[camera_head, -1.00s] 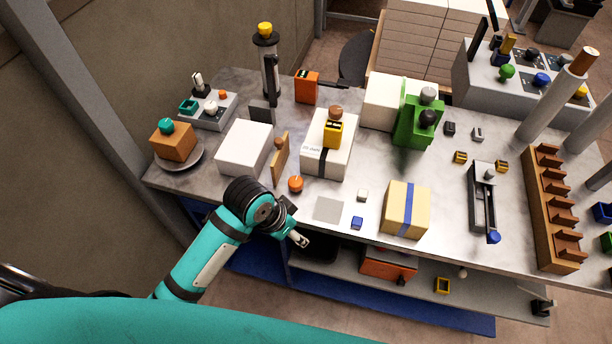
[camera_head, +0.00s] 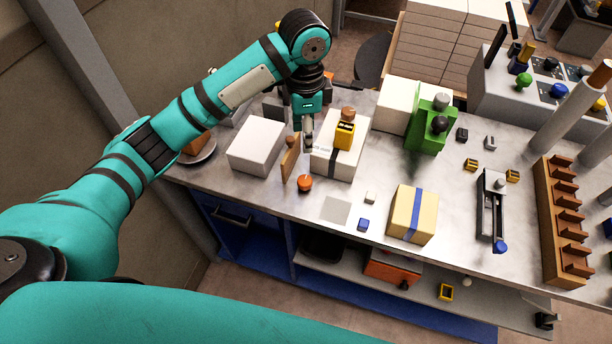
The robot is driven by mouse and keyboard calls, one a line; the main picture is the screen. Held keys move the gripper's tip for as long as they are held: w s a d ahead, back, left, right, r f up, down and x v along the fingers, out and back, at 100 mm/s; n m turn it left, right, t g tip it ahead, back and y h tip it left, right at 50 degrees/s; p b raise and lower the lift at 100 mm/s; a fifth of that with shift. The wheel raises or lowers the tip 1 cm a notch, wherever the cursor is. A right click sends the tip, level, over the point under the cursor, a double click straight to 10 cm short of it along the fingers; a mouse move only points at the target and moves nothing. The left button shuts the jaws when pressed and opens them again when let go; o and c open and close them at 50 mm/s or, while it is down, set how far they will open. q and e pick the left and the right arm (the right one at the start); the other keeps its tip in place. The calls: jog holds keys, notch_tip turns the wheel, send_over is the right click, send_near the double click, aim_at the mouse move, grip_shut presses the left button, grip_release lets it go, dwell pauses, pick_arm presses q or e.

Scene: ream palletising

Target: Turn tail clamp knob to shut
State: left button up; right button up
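No knob in view carries a label I can read, so I cannot tell for certain which is the tail clamp knob. A round orange knob (camera_head: 305,184) sits at the front end of an upright wooden board (camera_head: 291,160), near the table's front edge. A grey slide clamp (camera_head: 491,205) with a blue knob (camera_head: 501,246) lies at the right of the table. My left gripper (camera_head: 308,143) points down behind the orange knob, between the wooden board and a white strapped ream (camera_head: 345,168). Its fingers look narrow and their gap is unclear. My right gripper is out of view.
A white block (camera_head: 256,147) stands left of the board. A yellow block (camera_head: 344,135) tops the strapped ream. A green fixture (camera_head: 432,125), a blue-strapped box (camera_head: 414,214) and a wooden rack (camera_head: 561,220) stand further right. My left arm hides the back-left table.

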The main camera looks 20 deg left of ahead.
aim_at(305, 180)
pick_arm(q)
notch_tip(305, 180, down, 17)
jog(key=p, duration=0.2)
jog(key=shift+p, duration=0.35)
jog(key=c, duration=0.9)
